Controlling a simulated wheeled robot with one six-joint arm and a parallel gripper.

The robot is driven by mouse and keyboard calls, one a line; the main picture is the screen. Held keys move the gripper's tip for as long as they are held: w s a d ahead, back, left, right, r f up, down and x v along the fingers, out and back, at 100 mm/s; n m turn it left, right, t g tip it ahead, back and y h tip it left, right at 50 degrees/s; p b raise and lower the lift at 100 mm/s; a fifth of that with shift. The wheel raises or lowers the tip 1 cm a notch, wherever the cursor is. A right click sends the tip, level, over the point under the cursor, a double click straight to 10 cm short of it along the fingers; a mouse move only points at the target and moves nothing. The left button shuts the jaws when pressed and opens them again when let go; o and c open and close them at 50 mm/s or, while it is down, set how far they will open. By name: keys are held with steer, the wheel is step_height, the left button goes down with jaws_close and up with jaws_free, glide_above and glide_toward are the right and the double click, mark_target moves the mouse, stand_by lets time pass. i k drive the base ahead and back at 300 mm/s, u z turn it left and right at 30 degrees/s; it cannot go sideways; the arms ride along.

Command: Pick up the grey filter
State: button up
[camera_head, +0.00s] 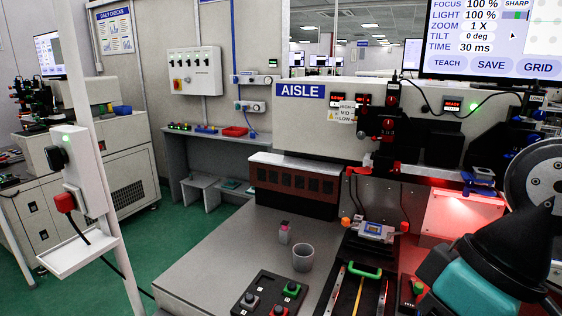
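A small dark tray (252,282) sits at the front of the grey bench, near the bottom edge of the picture. A round grey piece (249,298), which looks like the grey filter, stands in its left part. Part of my arm, teal and black, fills the lower right, well to the right of the tray. No gripper fingers can be made out.
A grey cup (303,258) and a small bottle (284,234) stand behind the tray. To the right are a rail fixture with a green handle (364,271), a small display unit (375,230) and a red-lit station (462,222). The bench left of the cup is clear.

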mark_target(483, 174)
steer(key=z, duration=0.75)
steer(key=k, duration=1.3)
steer(key=u, duration=0.55)
steer(key=i, duration=0.55)
steer(key=u, duration=0.55)
steer(key=i, duration=0.75)
steer(key=z, duration=0.7)
steer(key=i, duration=0.5)
steer(key=z, duration=0.5)
